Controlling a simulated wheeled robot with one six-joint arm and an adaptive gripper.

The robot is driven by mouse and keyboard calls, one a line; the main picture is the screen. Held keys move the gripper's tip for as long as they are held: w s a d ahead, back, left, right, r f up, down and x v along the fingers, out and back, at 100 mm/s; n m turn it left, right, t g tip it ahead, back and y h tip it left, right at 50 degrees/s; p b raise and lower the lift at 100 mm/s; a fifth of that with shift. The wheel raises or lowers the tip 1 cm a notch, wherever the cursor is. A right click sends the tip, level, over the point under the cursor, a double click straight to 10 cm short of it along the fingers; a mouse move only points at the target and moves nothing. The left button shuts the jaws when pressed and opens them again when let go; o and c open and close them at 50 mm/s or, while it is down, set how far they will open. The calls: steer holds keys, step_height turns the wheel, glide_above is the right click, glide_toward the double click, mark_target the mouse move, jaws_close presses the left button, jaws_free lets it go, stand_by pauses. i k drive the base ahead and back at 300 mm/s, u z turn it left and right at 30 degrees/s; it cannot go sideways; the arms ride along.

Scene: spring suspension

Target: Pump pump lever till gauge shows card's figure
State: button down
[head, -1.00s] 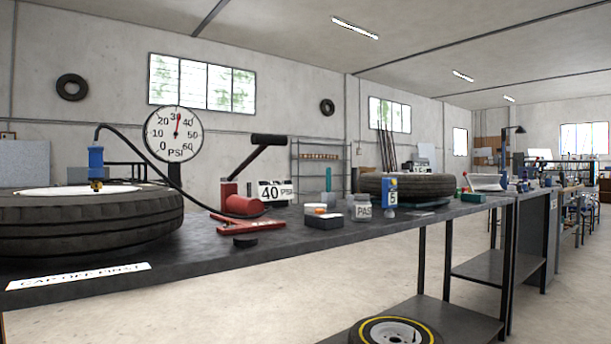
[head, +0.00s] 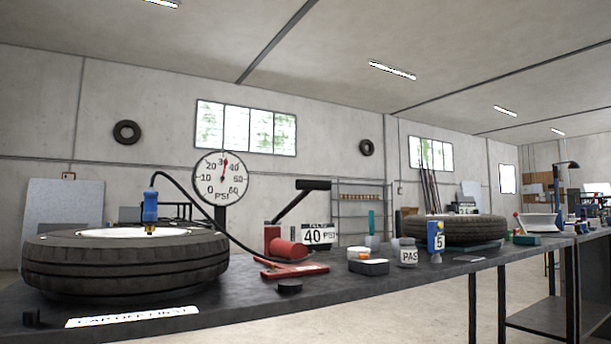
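The pump (head: 285,247) is red and stands on the dark bench. Its lever (head: 313,186) has a black handle and is tilted up to the right. The round white gauge (head: 221,178) stands behind the tire; its red needle points near 30, a little right of vertical. The card (head: 313,236) reads 40 PSI and stands behind the pump. A black hose runs from the blue chuck (head: 150,207) on the tire (head: 120,265) toward the pump. My gripper is not in view.
The bench (head: 365,289) holds a cap-like black disc (head: 289,286), a small tray (head: 368,265), a jar (head: 408,253), a blue bottle marked 5 (head: 436,238) and a second tire (head: 455,229). A white label (head: 132,317) lies at the front left edge. The front bench strip is mostly bare.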

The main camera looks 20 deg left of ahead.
mark_target(307, 186)
steer(key=u, duration=1.85)
steer(key=i, duration=0.6)
steer(key=u, duration=0.65)
steer(key=i, duration=0.45)
steer(key=z, duration=2.6)
